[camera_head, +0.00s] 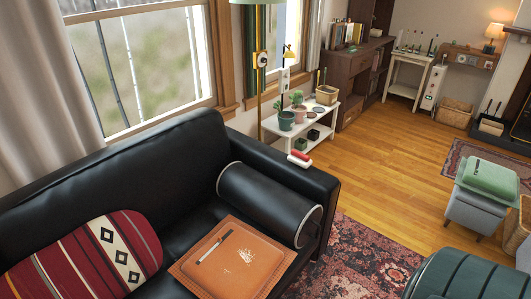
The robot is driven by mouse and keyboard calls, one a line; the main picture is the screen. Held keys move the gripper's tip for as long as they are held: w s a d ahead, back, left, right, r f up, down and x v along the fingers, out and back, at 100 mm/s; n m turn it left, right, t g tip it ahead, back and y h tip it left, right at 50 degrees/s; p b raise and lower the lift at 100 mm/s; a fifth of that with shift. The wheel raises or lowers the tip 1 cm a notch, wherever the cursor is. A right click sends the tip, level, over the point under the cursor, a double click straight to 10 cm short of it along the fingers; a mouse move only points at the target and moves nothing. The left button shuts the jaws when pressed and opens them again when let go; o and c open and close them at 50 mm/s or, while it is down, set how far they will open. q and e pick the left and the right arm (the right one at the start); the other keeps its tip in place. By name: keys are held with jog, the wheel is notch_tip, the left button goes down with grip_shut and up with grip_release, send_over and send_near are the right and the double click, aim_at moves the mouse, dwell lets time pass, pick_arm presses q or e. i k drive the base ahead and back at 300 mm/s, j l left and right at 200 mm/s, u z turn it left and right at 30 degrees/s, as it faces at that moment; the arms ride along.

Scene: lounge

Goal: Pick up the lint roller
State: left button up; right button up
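A small red and white object that looks like the lint roller (300,158) lies on top of the black leather sofa's right armrest (318,178), near its back corner. Neither of my grippers is in view.
On the sofa are a black bolster (262,203), a brown leather board with a pen (232,262) and a patterned red cushion (90,255). A white plant shelf (308,138) and a lamp pole stand behind the armrest. Wooden floor (375,178) is clear to the right.

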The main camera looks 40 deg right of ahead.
aim_at(303, 160)
jog(key=l+u, duration=0.25)
jog(key=l, duration=0.4)
jog(key=l+u, duration=0.25)
jog(key=l, duration=0.4)
jog(key=k+l+u, duration=0.1)
jog(key=l+u, duration=0.15)
jog(key=l, duration=0.9)
jog(key=k+l, duration=0.15)
jog(key=l, duration=0.35)
jog(key=l+u, duration=0.1)
jog(key=l, duration=0.4)
jog(key=k+l, duration=0.15)
jog(key=l, duration=0.35)
jog(key=k+l, duration=0.1)
jog(key=l, duration=0.4)
jog(key=k+l, duration=0.1)
jog(key=l, duration=0.4)
jog(key=u, duration=0.05)
